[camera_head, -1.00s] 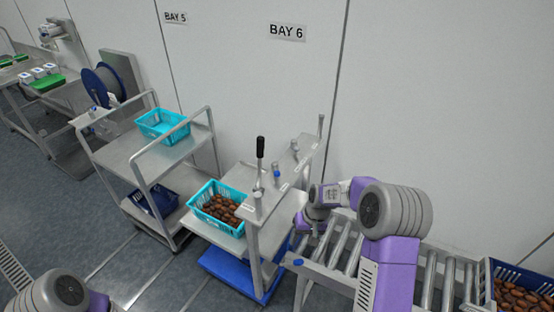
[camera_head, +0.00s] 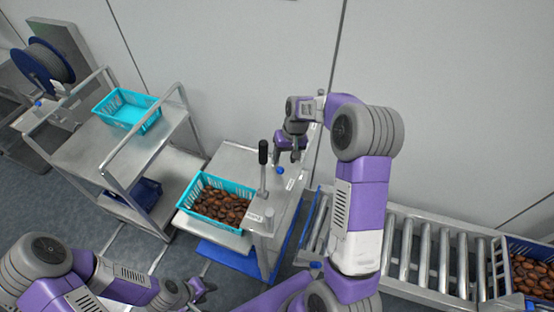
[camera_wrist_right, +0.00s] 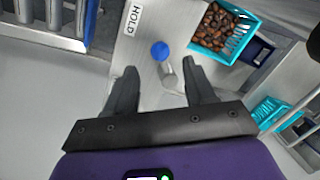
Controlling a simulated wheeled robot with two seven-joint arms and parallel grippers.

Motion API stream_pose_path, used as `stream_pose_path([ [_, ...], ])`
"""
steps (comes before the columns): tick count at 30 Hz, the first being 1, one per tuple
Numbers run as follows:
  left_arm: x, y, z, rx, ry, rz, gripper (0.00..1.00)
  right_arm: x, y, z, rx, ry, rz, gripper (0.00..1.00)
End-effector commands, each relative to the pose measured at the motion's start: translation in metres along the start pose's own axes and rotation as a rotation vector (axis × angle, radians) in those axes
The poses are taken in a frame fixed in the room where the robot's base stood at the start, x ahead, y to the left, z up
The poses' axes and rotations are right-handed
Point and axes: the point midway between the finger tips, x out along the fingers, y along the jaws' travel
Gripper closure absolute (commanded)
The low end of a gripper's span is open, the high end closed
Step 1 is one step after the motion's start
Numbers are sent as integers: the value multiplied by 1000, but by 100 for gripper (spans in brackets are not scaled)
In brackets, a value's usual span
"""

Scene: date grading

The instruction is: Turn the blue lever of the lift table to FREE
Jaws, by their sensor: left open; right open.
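The lift table (camera_head: 262,212) stands in the middle of the head view. Its blue lever (camera_head: 280,170) shows as a small blue knob on the table's side panel. In the right wrist view the round blue knob (camera_wrist_right: 159,51) sits beside a metal stub, near a label (camera_wrist_right: 133,18) reading HOLD; no FREE label is readable. My right gripper (camera_head: 290,154) is open above the lever. Its fingertips (camera_wrist_right: 160,70) are spread to either side of the knob, which appears just beyond them; no contact is visible. My left gripper (camera_head: 198,291) is open and empty, low in the head view.
A turquoise crate of dates (camera_head: 197,190) sits on the lift table. A black-handled upright lever (camera_head: 263,155) rises beside my right gripper. A trolley (camera_head: 165,135) with an empty turquoise crate (camera_head: 125,106) stands left. A roller conveyor (camera_head: 425,255) runs right, with a blue date crate (camera_head: 513,250).

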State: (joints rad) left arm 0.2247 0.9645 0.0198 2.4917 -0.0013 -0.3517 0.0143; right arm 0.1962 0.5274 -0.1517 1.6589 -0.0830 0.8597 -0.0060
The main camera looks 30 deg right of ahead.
Motion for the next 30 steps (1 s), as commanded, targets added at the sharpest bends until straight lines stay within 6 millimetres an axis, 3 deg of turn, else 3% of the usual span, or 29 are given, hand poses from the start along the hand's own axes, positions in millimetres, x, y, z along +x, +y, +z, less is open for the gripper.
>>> stream_pose_path([
  [9, -2, 1, -1, 0, 2, 0, 57, 48, 0, 0, -1, -3, 0, 46],
  [21, -3, 1, 0, 0, 1, 0, 57, 57, 0, 0, -1, 0, -1, 46],
  [30, -3, 1, 0, 0, 1, 0, 57, 57, 0, 0, -1, 0, 0, 92],
])
